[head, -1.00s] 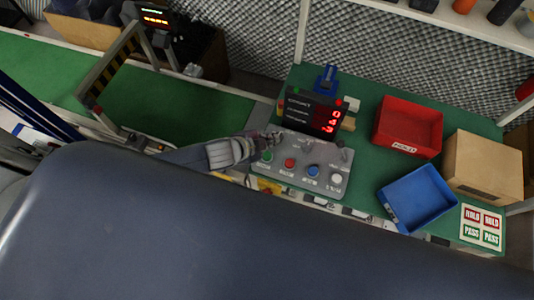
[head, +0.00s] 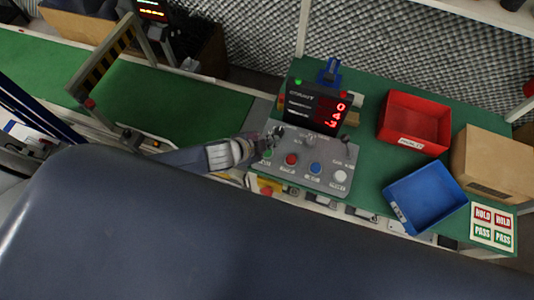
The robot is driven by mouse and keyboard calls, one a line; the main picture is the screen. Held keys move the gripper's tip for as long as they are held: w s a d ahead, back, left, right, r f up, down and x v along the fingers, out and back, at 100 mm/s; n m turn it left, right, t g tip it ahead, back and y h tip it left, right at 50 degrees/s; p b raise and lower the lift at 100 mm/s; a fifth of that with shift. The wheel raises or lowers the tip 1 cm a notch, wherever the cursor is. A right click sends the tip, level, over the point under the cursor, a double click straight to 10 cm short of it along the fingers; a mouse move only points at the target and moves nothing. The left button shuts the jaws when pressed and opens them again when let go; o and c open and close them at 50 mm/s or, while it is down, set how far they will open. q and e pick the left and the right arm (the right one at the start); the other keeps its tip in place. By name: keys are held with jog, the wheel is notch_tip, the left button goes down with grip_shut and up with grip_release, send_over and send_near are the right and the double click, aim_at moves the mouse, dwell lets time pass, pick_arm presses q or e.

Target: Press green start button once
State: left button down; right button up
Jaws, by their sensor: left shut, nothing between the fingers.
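The grey control panel (head: 312,176) lies on the green bench in the middle of the head view. In its lower row, from left to right, are the green button (head: 267,154), a red button (head: 291,159), a blue button (head: 315,167) and a white button (head: 340,176). My left gripper (head: 274,136) is shut and empty, with its fingertips over the panel's left end, close to the green button. The gripper partly hides that button, and I cannot tell whether they touch. My right gripper is not in view.
A display with red digits (head: 315,107) stands behind the panel. A red bin (head: 414,122), a blue bin (head: 428,197) and a cardboard box (head: 495,163) stand to the right. A striped gate frame (head: 98,68) spans the green conveyor (head: 165,100) at left.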

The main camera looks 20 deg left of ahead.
aim_at(269, 154)
pick_arm(q)
notch_tip(269, 154, down, 4)
jog(key=shift+r+b, duration=0.25)
jog(key=shift+b, duration=0.8)
jog(key=shift+f, duration=0.3)
jog(key=shift+f, duration=0.35)
dwell(0.4)
